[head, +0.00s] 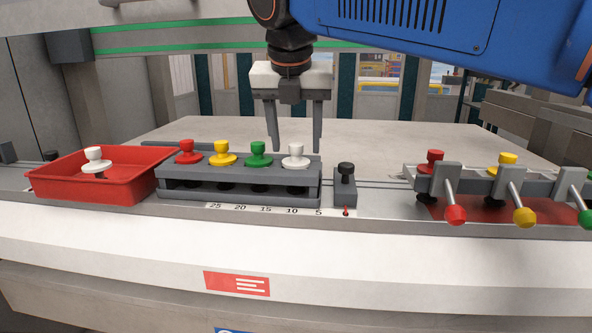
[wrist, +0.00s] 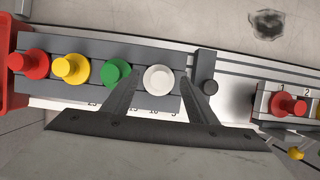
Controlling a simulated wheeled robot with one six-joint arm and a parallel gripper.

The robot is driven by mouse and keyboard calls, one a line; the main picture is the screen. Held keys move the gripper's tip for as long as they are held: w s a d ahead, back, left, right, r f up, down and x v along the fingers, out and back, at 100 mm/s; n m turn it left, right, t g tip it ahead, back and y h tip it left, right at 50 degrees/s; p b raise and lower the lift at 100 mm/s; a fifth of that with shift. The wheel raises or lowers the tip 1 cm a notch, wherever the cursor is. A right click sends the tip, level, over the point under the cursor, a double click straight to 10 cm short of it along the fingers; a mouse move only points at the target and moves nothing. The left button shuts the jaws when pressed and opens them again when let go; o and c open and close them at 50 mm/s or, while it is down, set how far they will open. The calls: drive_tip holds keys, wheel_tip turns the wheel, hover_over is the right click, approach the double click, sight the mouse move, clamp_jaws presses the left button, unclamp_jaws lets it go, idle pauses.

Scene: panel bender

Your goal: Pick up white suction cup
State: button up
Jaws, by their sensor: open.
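A white suction cup (head: 295,152) sits at the right end of the grey rack, beside the green cup. In the wrist view this white cup (wrist: 159,79) lies between the two finger tips. A second white suction cup (head: 95,157) is in the red tray at the left. My gripper (head: 296,148) is open and empty, pointing down, with its fingers at or just behind the rack's right part in the head view. The wrist view shows my gripper (wrist: 160,82) with one finger on each side of the white cup. I cannot tell whether the fingers touch it.
The grey rack (head: 240,194) also holds red, yellow and green cups. The red tray (head: 85,188) stands left of it. A black knob block (head: 345,190) is close on the right. A holder with coloured levers (head: 480,186) is further right. The flat table behind is clear.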

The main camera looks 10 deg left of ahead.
drive_tip(key=shift+x, duration=1.25)
drive_tip(key=c, duration=0.8)
drive_tip(key=shift+r, duration=0.1)
